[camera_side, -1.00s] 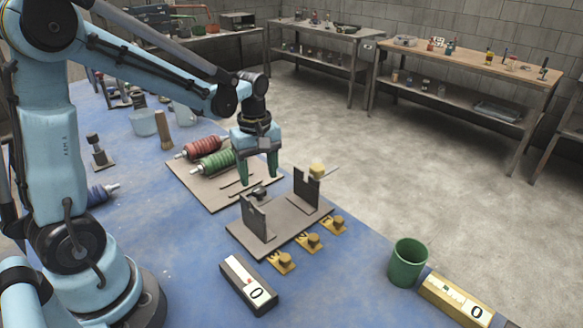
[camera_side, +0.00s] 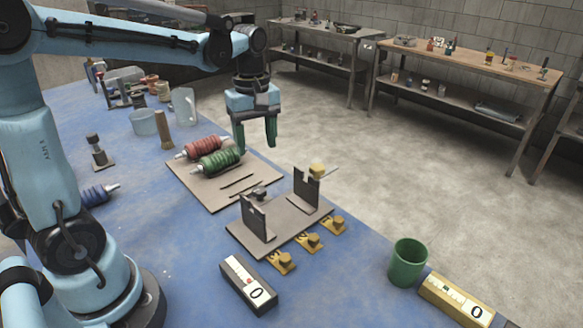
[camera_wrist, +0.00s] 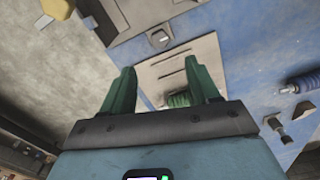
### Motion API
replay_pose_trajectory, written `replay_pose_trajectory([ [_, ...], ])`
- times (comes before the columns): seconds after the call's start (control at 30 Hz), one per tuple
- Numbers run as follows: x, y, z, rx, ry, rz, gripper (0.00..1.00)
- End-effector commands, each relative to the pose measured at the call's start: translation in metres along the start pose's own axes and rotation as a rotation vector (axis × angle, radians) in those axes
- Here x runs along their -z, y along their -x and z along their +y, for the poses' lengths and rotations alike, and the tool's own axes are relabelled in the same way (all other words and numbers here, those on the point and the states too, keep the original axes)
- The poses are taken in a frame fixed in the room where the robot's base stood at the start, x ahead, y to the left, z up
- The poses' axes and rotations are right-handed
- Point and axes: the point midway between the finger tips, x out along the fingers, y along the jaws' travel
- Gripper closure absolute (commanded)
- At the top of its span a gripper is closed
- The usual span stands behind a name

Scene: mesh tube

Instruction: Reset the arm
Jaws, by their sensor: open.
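A red ribbed roll (camera_side: 202,147) and a green ribbed roll (camera_side: 217,162) lie side by side on the board. The green roll also shows in the wrist view (camera_wrist: 178,100), partly hidden by my gripper.
A stand with two upright notched plates (camera_side: 283,228) is nearer the camera, with several brass numbered pieces (camera_side: 308,243) before it. A green cup (camera_side: 407,263), a dark counter box (camera_side: 248,286) and a yellow box (camera_side: 455,300) are at the front. A blue roll (camera_side: 97,195) lies left.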

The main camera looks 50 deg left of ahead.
Motion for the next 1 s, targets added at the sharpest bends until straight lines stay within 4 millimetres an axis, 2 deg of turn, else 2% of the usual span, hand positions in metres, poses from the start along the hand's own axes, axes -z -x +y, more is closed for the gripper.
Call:
replay_pose_trajectory([
  [0.13,-0.005,0.002,-0.003,-0.023,-0.056,0.012,0.4],
  [0.23,-0.016,0.004,-0.007,-0.073,-0.177,0.041,0.4],
  [0.47,-0.048,0.005,-0.025,-0.229,-0.602,0.178,0.4],
  [0.73,-0.079,-0.005,-0.043,-0.366,-1.065,0.397,0.4],
  [0.9,-0.088,-0.012,-0.048,-0.402,-1.23,0.496,0.4],
  [1.0,-0.09,-0.013,-0.049,-0.41,-1.271,0.522,0.4],
])
